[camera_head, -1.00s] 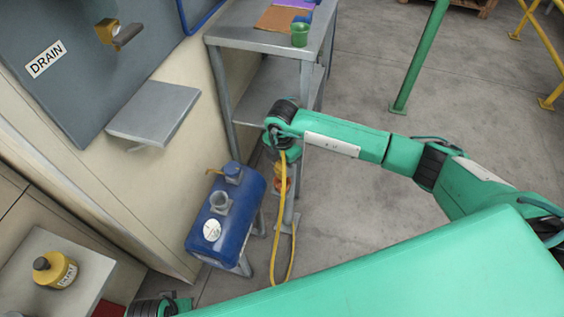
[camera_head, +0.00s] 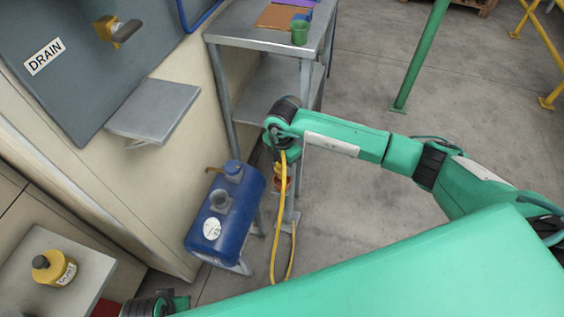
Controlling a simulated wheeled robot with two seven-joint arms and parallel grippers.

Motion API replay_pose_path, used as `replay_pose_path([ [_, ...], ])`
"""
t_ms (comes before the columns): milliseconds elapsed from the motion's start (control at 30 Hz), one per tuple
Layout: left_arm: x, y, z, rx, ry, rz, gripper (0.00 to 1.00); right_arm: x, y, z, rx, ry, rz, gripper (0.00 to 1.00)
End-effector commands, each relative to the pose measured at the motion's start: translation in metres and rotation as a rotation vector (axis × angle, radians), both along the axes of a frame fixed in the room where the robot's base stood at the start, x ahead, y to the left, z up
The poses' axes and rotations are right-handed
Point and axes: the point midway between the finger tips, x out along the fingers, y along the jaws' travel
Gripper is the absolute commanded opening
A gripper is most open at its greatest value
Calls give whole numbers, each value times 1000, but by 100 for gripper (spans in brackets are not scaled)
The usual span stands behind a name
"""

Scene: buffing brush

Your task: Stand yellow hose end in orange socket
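The yellow hose (camera_head: 279,220) hangs in a long narrow loop below my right wrist, between the blue tank and the floor behind it. Its upper part reaches up to the wrist, where its end is hidden. An orange part (camera_head: 281,183), apparently the socket, shows just below the wrist, partly behind the hose, on a grey post. I cannot tell whether the hose end touches it. My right gripper (camera_head: 279,150) points down under the wrist; its fingers are mostly hidden and their opening cannot be seen. Only a piece of my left arm shows at the bottom left; its gripper is out of view.
A blue tank (camera_head: 232,225) stands close left of the hose. A grey shelf table (camera_head: 255,35) with a green cup (camera_head: 299,33) stands behind. A yellow bottle (camera_head: 55,269) sits on a side table (camera_head: 95,272). Open floor lies to the right.

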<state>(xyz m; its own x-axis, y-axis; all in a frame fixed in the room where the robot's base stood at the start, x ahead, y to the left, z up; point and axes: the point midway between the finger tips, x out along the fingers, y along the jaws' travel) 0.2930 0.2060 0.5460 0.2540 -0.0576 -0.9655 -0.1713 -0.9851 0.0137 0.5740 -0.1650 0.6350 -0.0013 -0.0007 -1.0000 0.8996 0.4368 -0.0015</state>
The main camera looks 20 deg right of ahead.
Motion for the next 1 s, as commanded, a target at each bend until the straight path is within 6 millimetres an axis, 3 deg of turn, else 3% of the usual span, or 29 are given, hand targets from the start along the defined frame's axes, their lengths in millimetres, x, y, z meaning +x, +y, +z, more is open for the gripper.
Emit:
replay_pose_path([
  [1000,0,0,-7,-1,-1,-1,0,0,0,-14,0,-1,0,18],
])
